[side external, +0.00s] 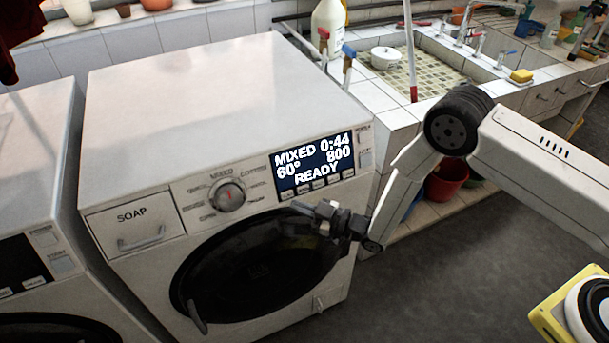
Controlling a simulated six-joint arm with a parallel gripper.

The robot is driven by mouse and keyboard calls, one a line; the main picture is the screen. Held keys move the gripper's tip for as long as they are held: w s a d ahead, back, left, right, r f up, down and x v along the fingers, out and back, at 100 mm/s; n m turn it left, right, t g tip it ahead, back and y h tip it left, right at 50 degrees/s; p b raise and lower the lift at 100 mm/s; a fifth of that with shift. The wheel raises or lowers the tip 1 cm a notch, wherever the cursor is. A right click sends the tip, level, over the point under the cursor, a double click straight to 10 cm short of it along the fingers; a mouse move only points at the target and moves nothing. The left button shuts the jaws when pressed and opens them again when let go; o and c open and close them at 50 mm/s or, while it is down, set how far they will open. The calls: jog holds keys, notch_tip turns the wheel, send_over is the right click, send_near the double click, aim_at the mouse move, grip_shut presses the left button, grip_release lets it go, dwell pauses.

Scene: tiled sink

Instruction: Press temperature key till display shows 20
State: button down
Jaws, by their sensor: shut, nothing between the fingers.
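A white washing machine (225,85) stands in the middle of the side external view. Its display (314,163) reads MIXED, 0:44, 60°, 800 and READY. A row of small keys (318,187) runs just below the display; their labels are too small to read. A round programme dial (229,195) sits left of the display. My gripper (290,224) is shut and empty. It is in front of the machine, below the key row and over the upper right of the dark door in the picture. I cannot tell whether it touches anything.
A soap drawer (138,228) is at the machine's left. A second machine (35,150) stands further left. A tiled sink (425,75) with a white pot (385,57) is behind at the right. A red bucket (446,182) stands below it. The grey floor (450,285) in front is clear.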

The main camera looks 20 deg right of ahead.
aim_at(282, 196)
jog(key=shift+w+f, duration=0.2)
jog(key=shift+w, duration=0.3)
jog(key=shift+w+f, duration=0.15)
jog(key=shift+w, duration=0.3)
jog(key=shift+w+f, duration=0.25)
jog(key=shift+w, duration=0.5)
dwell(2.5)
jog(key=shift+s, duration=0.15)
jog(key=shift+s+r, duration=0.25)
jog(key=shift+s, duration=0.35)
jog(key=shift+s, duration=0.15)
dwell(0.3)
jog(key=shift+s+r, duration=0.25)
jog(key=shift+s, duration=0.5)
jog(key=shift+s+r, duration=0.3)
jog(key=shift+s, duration=0.4)
jog(key=shift+s+r, duration=0.25)
jog(key=shift+s, duration=0.5)
